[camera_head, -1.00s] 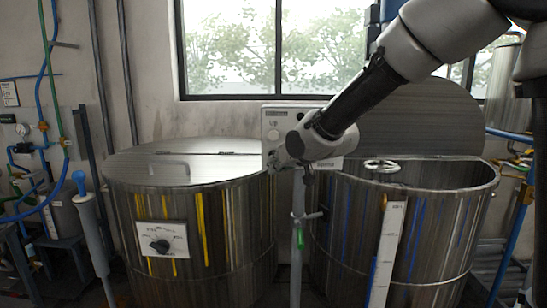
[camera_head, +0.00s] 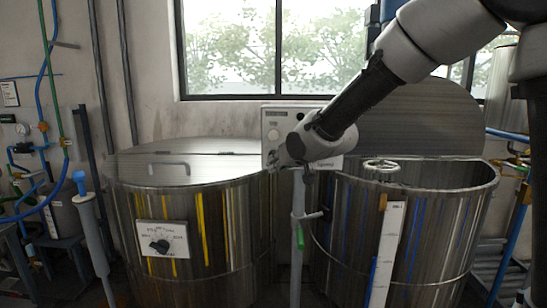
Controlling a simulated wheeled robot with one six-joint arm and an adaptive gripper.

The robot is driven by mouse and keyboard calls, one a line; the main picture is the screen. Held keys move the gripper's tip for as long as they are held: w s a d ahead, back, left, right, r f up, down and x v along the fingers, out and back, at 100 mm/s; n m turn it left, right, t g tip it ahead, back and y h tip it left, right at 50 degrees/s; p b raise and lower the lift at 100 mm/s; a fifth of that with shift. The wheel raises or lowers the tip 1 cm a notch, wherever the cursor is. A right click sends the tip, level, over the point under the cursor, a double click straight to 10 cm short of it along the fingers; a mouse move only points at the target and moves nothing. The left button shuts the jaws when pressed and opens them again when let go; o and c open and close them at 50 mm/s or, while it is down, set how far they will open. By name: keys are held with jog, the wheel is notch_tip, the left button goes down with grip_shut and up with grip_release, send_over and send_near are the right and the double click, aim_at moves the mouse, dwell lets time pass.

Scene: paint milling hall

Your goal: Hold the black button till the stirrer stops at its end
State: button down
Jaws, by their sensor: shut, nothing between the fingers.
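A pale control box (camera_head: 330,162) stands on a grey post between two metal vats. A round pale button (camera_head: 273,135) shows on its upper left. My gripper (camera_head: 281,160) is shut and empty, at the lower left of the box's face. A ring-shaped metal part (camera_head: 381,165), perhaps the stirrer's, shows at the mouth of the open right vat (camera_head: 450,235). The rest of the stirrer is hidden.
The left vat (camera_head: 235,230) has a closed lid with a handle and a dial plate (camera_head: 161,239). A raised lid (camera_head: 425,115) stands behind the right vat. A white scale strip (camera_head: 387,250) runs down its front. Pipes line the left wall.

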dwell(0.6)
jog(key=shift+w, duration=0.4)
jog(key=shift+w, duration=0.5)
dwell(0.5)
dwell(5.2)
jog(key=shift+s, duration=0.95)
